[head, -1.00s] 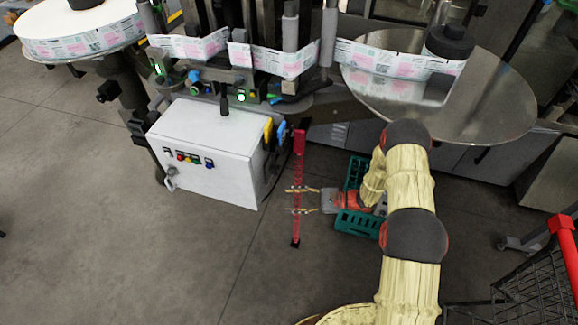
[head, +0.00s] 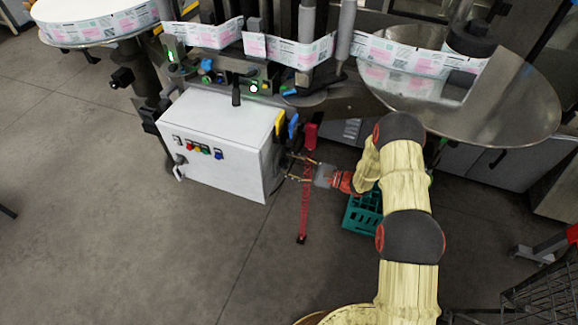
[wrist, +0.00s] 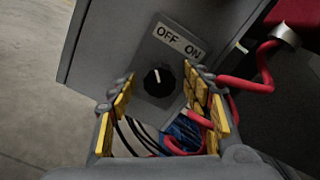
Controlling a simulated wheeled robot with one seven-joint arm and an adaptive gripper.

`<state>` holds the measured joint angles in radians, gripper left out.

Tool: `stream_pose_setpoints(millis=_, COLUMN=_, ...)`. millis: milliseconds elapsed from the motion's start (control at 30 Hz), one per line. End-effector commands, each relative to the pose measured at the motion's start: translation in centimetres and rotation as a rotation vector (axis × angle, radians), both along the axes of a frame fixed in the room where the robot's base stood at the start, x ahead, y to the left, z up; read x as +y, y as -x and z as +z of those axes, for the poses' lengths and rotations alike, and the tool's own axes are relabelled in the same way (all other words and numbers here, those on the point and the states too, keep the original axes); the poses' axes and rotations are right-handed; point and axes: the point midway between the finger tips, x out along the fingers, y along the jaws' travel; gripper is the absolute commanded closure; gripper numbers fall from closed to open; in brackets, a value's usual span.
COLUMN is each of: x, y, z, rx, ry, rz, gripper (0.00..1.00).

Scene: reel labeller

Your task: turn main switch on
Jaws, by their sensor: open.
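The main switch (wrist: 158,80) is a round black knob with a white pointer line, on a grey plate marked OFF and ON in the wrist view. Its pointer leans toward the OFF side. It sits on the side of the white control cabinet (head: 215,135); that side faces away from the head camera, so the knob is hidden there. My gripper (wrist: 157,88) is open, its yellow-padded fingers on either side of the knob in the picture. I cannot tell whether they touch it. In the head view my gripper (head: 300,168) is beside the cabinet's right edge.
A red upright bar (head: 304,205) stands close by the gripper. A teal crate (head: 362,217) is on the floor under my arm. Red and dark cables (wrist: 250,83) run near the fingers. A shopping cart (head: 545,285) is at right. Floor at left is clear.

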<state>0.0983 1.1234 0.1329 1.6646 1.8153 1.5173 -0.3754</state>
Motion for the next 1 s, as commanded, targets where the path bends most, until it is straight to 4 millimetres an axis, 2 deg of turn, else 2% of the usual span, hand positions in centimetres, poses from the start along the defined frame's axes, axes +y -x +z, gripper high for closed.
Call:
stream_pose_setpoints(millis=300, x=0.31, y=-0.08, z=0.00, rx=0.001, ry=0.000, rz=0.001, gripper=0.51)
stream_pose_setpoints(millis=1000, x=0.30, y=-0.05, z=-0.01, rx=0.001, ry=0.001, rz=0.000, gripper=0.90)
